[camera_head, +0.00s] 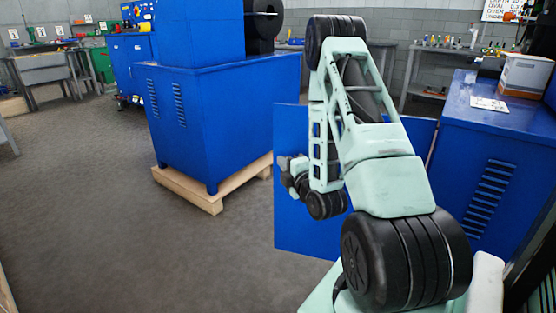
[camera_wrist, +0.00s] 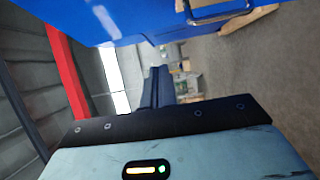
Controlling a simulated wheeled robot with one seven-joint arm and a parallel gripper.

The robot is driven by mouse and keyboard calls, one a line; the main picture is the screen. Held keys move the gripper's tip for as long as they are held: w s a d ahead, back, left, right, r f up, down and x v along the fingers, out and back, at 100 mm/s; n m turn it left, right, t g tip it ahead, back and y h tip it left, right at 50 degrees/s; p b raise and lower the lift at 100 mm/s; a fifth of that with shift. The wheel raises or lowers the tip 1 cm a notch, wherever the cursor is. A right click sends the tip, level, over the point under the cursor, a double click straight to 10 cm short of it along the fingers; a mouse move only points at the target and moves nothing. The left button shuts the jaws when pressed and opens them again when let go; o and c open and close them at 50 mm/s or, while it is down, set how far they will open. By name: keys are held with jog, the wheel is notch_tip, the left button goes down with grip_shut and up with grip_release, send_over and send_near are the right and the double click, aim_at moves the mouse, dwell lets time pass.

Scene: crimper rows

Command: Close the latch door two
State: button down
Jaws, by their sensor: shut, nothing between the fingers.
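A flat blue door panel (camera_head: 292,228) stands swung out from the blue cabinet (camera_head: 478,150) at the right in the head view. My arm covers much of the panel, and no latch can be made out there. My gripper (camera_head: 284,168) is at the panel's left edge, on the camera's side in the picture; whether it touches the panel I cannot tell. In the wrist view my gripper's dark fingers (camera_wrist: 156,80) are together with nothing between them.
A large blue machine (camera_head: 205,115) stands on a wooden pallet (camera_head: 205,195) left of the door. Grey floor at the left is open. A white-and-orange box (camera_head: 525,75) sits on the right cabinet. A blue surface (camera_wrist: 190,18) fills the top of the wrist view.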

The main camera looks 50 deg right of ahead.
aim_at(278, 149)
jog(key=w+d+b, duration=0.1)
jog(key=w, duration=0.1)
jog(key=w+d+b, duration=0.4)
jog(key=shift+w, duration=0.4)
jog(key=shift+w+d, duration=0.25)
jog(key=shift+d, duration=0.2)
